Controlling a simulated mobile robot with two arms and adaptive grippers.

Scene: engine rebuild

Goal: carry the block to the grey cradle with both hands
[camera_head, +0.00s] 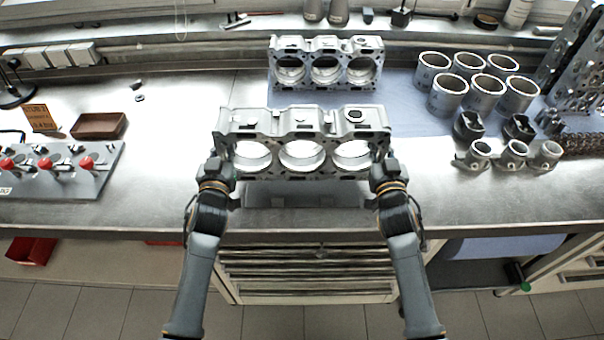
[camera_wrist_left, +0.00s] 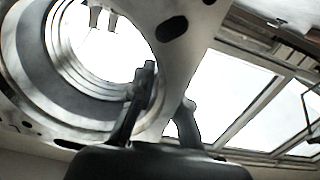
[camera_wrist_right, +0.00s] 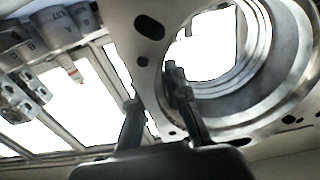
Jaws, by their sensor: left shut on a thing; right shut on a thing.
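A silver engine block (camera_head: 303,125) with three large bores is held level between my two grippers, over the front middle of the bench. My left gripper (camera_head: 222,168) is shut on its left end wall; in the left wrist view one finger (camera_wrist_left: 160,108) crosses the bore and the other is outside the wall. My right gripper (camera_head: 384,168) is shut on its right end wall, with its fingers (camera_wrist_right: 152,100) placed likewise. A grey piece that looks like the cradle (camera_head: 300,196) shows just below the block near the bench's front edge. The block hides part of it, and I cannot tell the gap.
A second, similar block (camera_head: 325,62) stands behind on a blue mat (camera_head: 407,112). Several cylinder liners (camera_head: 447,94) and pistons (camera_head: 481,152) stand at right. A fixture with red knobs (camera_head: 60,172) and a brown tray (camera_head: 99,125) lie at left.

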